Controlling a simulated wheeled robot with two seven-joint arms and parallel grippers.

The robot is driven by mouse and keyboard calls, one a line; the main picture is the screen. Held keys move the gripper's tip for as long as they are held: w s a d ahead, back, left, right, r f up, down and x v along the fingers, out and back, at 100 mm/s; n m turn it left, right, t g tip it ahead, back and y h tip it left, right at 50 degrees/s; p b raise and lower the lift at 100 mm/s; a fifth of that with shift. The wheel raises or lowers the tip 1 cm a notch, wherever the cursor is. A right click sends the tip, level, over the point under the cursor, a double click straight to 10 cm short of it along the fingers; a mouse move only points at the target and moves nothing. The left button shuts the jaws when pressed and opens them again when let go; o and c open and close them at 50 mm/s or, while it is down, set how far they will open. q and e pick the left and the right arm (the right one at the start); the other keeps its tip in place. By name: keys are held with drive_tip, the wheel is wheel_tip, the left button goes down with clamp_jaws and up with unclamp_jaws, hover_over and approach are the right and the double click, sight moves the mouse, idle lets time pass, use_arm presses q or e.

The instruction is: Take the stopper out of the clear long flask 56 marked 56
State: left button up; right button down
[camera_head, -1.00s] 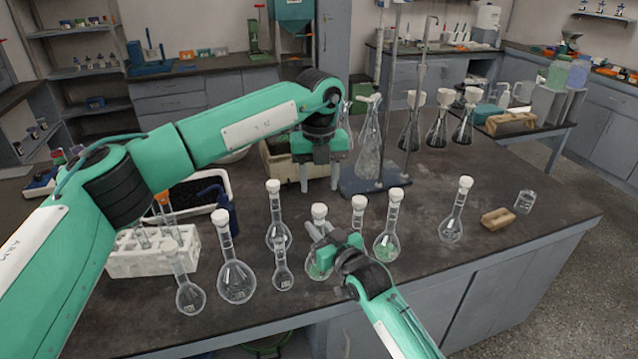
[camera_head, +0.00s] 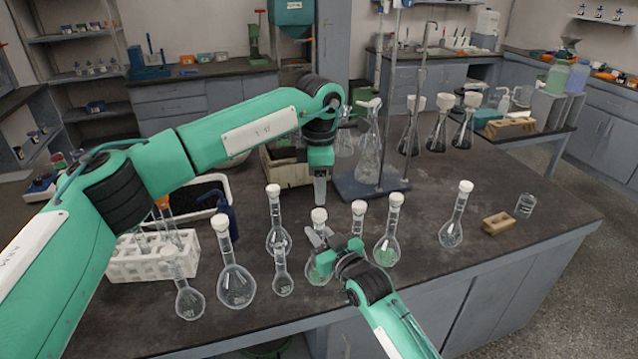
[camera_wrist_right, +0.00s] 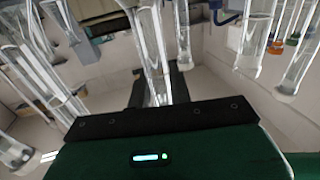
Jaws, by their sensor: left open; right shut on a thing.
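A clear long-necked flask (camera_head: 318,268) with a white stopper (camera_head: 319,215) stands at the front middle of the bench. My right gripper (camera_head: 318,238) is shut on its neck below the stopper and hides part of it. In the right wrist view a glass neck (camera_wrist_right: 153,50) rises from the middle of the gripper. My left gripper (camera_head: 320,198) is open and empty, pointing down just above and behind the stopper; one finger hides the other. I cannot read the mark 56 on any flask.
Similar stoppered flasks stand close by on the left (camera_head: 236,280) and right (camera_head: 388,246). A white rack (camera_head: 150,262) is at the left, a stand base (camera_head: 368,187) behind. A wooden block (camera_head: 498,223) and small bottle (camera_head: 525,205) lie right, with clear bench between.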

sight(319, 212)
use_arm(q)
drive_tip(key=m, duration=0.4)
drive_tip(key=shift+m, duration=0.4)
drive_tip(key=m, duration=0.5)
drive_tip(key=shift+f+m, duration=0.1)
drive_tip(key=shift+m, duration=0.3)
drive_tip(key=shift+f, duration=3.95)
